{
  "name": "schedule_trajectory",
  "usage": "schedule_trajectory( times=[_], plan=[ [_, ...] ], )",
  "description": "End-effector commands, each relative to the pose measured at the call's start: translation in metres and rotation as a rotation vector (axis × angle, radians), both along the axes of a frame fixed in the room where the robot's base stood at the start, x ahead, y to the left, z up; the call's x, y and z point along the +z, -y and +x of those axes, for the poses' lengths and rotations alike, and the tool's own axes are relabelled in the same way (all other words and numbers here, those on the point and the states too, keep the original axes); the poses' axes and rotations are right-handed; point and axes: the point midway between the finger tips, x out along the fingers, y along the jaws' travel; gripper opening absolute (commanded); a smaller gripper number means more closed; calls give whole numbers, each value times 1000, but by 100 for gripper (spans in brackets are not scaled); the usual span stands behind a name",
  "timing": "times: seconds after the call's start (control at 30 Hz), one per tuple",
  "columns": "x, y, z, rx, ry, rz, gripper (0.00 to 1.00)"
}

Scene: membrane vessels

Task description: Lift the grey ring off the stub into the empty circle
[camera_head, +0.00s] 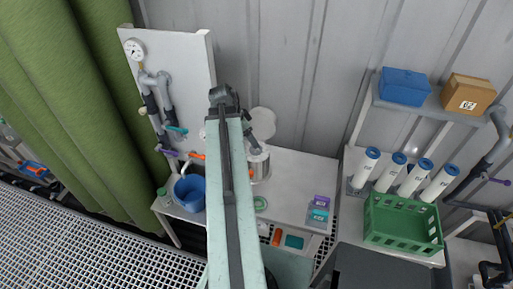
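My arm reaches up the middle of the view and bends over at its top. My gripper (256,147) points down at the top of a steel vessel (260,170) on the white bench. Its fingers are small and partly hidden, so I cannot tell whether they are open or shut. I cannot make out the grey ring or the stub; the gripper and arm cover part of the vessel's top. A green circle (260,203) lies on the bench in front of the vessel, just right of my arm; its middle looks pale and bare.
A round white lid (263,121) is behind the vessel. A blue bucket (190,192) stands left of my arm, below a pipe panel (187,75). Purple and teal blocks (320,208) sit at the bench's right. Further right are white cartridges (391,172) and a green crate (402,225).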

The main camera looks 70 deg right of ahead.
Motion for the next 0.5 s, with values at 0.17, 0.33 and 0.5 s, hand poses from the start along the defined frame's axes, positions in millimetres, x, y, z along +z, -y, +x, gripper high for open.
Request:
schedule_trajectory(
  times=[0.17,0.33,0.5],
  plan=[
    [-21,4,-3,1,0,1,75],
    [-27,7,-6,3,0,2,75],
    [-42,10,-10,3,0,2,75]
  ],
)
